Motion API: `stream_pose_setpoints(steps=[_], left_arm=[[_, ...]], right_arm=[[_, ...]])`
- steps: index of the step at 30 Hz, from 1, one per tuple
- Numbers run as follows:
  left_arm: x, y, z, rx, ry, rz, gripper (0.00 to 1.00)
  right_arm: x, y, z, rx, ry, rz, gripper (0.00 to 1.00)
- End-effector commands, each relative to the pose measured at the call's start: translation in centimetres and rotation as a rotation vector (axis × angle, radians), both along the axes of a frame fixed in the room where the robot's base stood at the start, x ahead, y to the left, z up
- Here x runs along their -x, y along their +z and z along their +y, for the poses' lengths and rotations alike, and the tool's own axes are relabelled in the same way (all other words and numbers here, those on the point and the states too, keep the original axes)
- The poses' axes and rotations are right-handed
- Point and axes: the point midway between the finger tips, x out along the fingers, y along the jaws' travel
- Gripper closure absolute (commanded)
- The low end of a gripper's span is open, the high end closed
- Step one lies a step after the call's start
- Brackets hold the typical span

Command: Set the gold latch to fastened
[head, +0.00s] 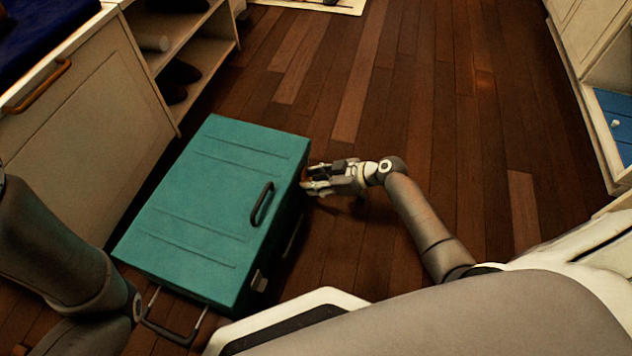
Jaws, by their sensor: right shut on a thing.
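A teal suitcase (190,190) lies flat on the floor with its lid down. A black carry handle (262,204) shows near its right edge. My right gripper (306,180) is at the suitcase's right side, near the far corner, shut on what appears to be the gold latch. The gripper's fingers hide most of that latch, so its position cannot be made out. A second, pale metal latch (259,281) shows on the same side, near the close corner. My left arm comes in at the left, but its gripper is not in view.
A metal pull handle (168,332) sticks out from the suitcase's near end. A cream cabinet (90,110) and an open shelf with dark shoes (178,80) stand at the left. The wooden floor (420,110) is clear beyond and to the right.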

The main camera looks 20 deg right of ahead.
Motion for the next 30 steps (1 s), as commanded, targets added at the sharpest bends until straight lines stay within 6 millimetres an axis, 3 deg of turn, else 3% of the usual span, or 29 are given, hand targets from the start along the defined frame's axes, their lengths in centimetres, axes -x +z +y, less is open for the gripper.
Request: stream_pose_setpoints(steps=[10, 11, 14, 24, 30], left_arm=[[0.0, 0.0, 0.0, -0.001, 0.000, -0.001, 0.60], [0.0, 0.0, 0.0, -0.001, 0.000, -0.001, 0.60], [0.0, 0.0, 0.0, -0.001, 0.000, -0.001, 0.60], [-0.2, -0.1, 0.0, 0.000, 0.001, 0.005, 0.60], [-0.1, 0.0, 0.0, 0.000, 0.000, 0.003, 0.60]], right_arm=[[0.0, 0.0, 0.0, -0.002, -0.002, -0.001, 0.90], [0.0, 0.0, 0.0, -0.002, -0.002, -0.001, 0.64], [0.0, 0.0, 0.0, -0.002, -0.002, -0.001, 0.51], [0.0, 0.1, -0.1, -0.001, -0.001, 0.000, 0.50], [1.1, 1.0, -1.3, 0.002, -0.002, -0.001, 0.50]])
